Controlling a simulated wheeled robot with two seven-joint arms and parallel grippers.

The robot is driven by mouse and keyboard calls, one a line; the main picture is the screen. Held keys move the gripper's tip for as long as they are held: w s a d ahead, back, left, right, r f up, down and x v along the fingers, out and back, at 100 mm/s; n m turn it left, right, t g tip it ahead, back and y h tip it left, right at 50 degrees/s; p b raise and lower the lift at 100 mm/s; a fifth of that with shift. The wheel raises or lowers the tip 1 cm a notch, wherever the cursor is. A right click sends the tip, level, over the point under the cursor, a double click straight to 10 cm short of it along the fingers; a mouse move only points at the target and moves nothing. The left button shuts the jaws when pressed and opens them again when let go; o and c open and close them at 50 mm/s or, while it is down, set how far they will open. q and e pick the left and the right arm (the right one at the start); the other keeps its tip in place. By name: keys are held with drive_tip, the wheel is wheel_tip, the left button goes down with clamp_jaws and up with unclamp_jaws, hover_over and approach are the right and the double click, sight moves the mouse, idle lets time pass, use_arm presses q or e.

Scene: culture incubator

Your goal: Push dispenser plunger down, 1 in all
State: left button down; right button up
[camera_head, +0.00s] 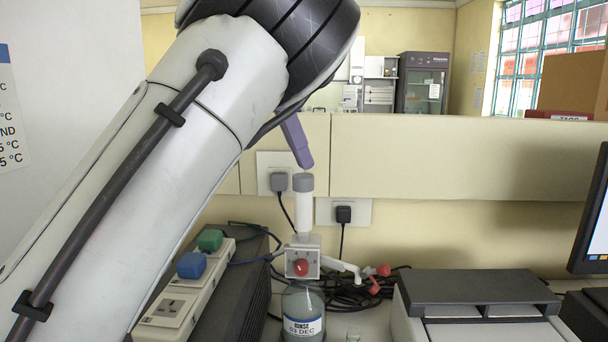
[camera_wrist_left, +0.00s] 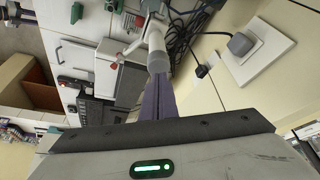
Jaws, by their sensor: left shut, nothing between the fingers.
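The bottle-top dispenser stands upright on the bench in the head view. Its plunger (camera_head: 304,205) is a white cylinder with a grey cap (camera_head: 303,182), raised above a white body with a red knob (camera_head: 301,267). Below is a bottle (camera_head: 303,312) labelled "RINSE 03 DEC". My left gripper (camera_head: 306,163) is shut and empty, its purple fingers pointing down just above the grey cap. In the left wrist view, the fingers (camera_wrist_left: 158,84) reach toward the plunger (camera_wrist_left: 157,42); I cannot tell whether they touch the cap. My right gripper is not in view.
A power strip (camera_head: 175,305) with green and blue plugs lies left of the bottle. Black cables (camera_head: 350,290) are tangled behind it. A grey and white instrument (camera_head: 478,298) stands to the right, with a monitor (camera_head: 595,220) beyond. A low cream partition (camera_head: 460,155) runs behind.

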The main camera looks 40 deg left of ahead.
sight(304, 175)
use_arm(q)
drive_tip(key=shift+f, duration=0.15)
drive_tip(key=shift+f+b, duration=0.95)
drive_tip(key=shift+f, duration=0.55)
drive_tip(key=shift+r, duration=0.1)
drive_tip(key=shift+r+p, duration=1.55)
drive_tip(key=shift+p, duration=0.5)
drive_tip(key=shift+r, duration=0.1)
drive_tip(key=shift+r, duration=2.9)
